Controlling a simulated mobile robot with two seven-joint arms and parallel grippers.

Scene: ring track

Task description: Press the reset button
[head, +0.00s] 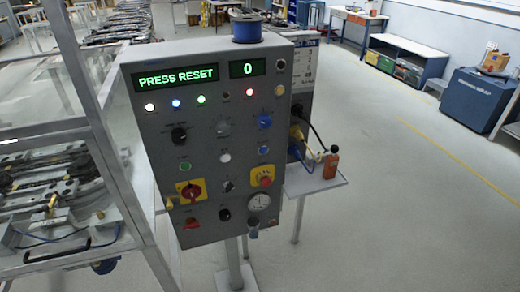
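A grey control panel (211,148) stands on a post in the middle of the head view. Its left display (177,78) reads "PRESS RESET" in green, and its right display (247,68) reads "0". Below the lamps and knobs sit a green button (184,166), a white button (225,158) and a blue button (263,150). Lower are a red rotary switch (191,191) on a yellow plate and a red mushroom button (262,177) on a yellow plate. The labels are too small to read, so I cannot tell which is reset. Neither gripper is in view.
A blue spool (247,29) sits on the panel's top. A metal frame (108,150) stands close on the left. The floor at right is open.

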